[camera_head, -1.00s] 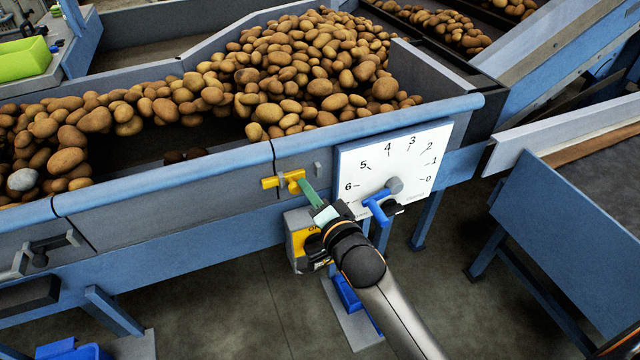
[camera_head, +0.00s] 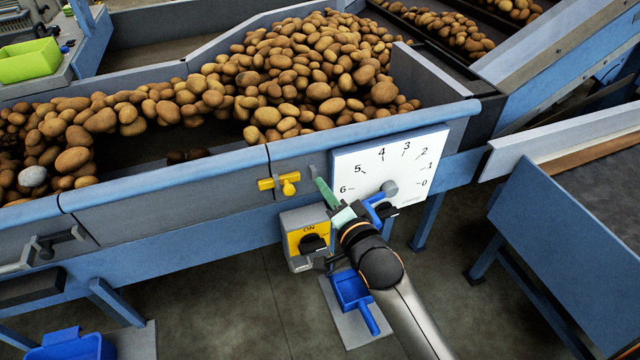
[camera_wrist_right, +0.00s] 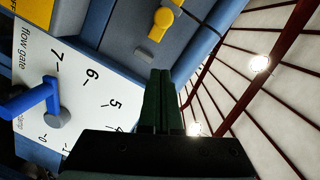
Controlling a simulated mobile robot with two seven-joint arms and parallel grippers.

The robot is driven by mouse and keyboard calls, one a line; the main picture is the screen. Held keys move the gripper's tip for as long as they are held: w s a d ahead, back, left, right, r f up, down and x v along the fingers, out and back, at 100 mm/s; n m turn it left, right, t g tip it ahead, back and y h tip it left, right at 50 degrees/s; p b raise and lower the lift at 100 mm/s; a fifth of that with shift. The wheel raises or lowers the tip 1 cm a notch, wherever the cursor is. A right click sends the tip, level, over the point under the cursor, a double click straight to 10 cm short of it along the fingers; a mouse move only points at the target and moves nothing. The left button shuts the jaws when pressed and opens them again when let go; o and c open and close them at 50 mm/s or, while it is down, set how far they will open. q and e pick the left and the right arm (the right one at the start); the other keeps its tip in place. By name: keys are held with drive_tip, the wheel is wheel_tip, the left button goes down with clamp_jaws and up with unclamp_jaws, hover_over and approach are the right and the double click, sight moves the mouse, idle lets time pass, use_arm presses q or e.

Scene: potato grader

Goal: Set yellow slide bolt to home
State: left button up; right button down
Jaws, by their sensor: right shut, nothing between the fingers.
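The bolt also shows at the top of the right wrist view (camera_wrist_right: 161,20). My right gripper (camera_head: 323,186) has its green fingers shut and empty, right of the bolt and apart from it, in front of the plate's left edge. My left gripper is not in view.
The white numbered plate (camera_head: 350,165) carries a blue lever (camera_head: 382,199) close to my right gripper. A yellow and grey switch box (camera_head: 303,235) sits below the bolt. A blue scoop (camera_head: 352,290) is low down. Potatoes (camera_head: 300,60) fill the hopper above.

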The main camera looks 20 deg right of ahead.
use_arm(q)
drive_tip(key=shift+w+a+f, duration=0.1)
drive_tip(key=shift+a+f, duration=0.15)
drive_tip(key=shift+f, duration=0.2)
use_arm(e)
drive_tip(key=s, duration=0.7)
drive_tip(key=shift+s+d+r, duration=0.2)
drive_tip(key=shift+s+r, duration=0.2)
drive_tip(key=s+f+n+g, duration=0.3)
drive_tip(key=s+f+n, duration=0.4)
drive_tip(key=f, duration=0.5)
drive_tip(key=s+f+n+g, duration=0.4)
drive_tip(key=s+f+n, duration=0.2)
drive_tip(key=f, duration=0.6)
drive_tip(key=s, duration=0.2)
drive_tip(key=shift+s+a+f+n+y, duration=0.25)
drive_tip(key=shift+s+a+n+y, duration=0.05)
drive_tip(key=shift+s+n, duration=0.1)
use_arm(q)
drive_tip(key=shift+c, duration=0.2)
use_arm(e)
drive_tip(key=shift+g, duration=0.3)
